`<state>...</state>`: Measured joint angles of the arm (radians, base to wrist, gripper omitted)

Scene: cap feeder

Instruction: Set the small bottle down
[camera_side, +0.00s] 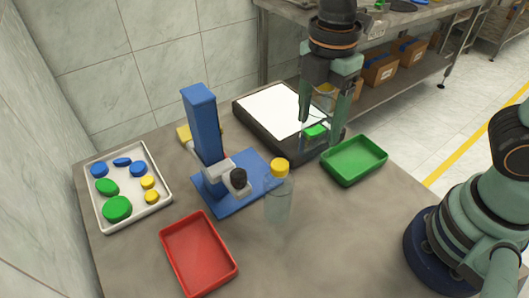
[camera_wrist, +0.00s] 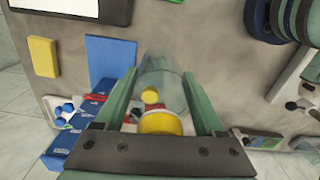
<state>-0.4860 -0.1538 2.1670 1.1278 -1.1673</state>
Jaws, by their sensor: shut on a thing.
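My gripper (camera_side: 322,117) is above the right part of the dark-framed white pad (camera_side: 272,110), fingers pointing down. It is shut on a clear small bottle, which is faint in the side view. In the wrist view the bottle's clear body (camera_wrist: 165,78) lies between the fingers (camera_wrist: 163,95), its yellow cap (camera_wrist: 160,123) nearest the camera. A green patch (camera_side: 316,130) shows between the fingers in the side view; I cannot tell if it lies on the pad or is seen through the bottle. The gap under the bottle is unclear.
A taller clear bottle (camera_side: 278,205) with a yellow cap stands upright on the table. Left of it is a blue press (camera_side: 205,130) on a blue base. A green tray (camera_side: 355,158), a red tray (camera_side: 199,254) and a white tray of coloured caps (camera_side: 126,178) stand around. The front table is clear.

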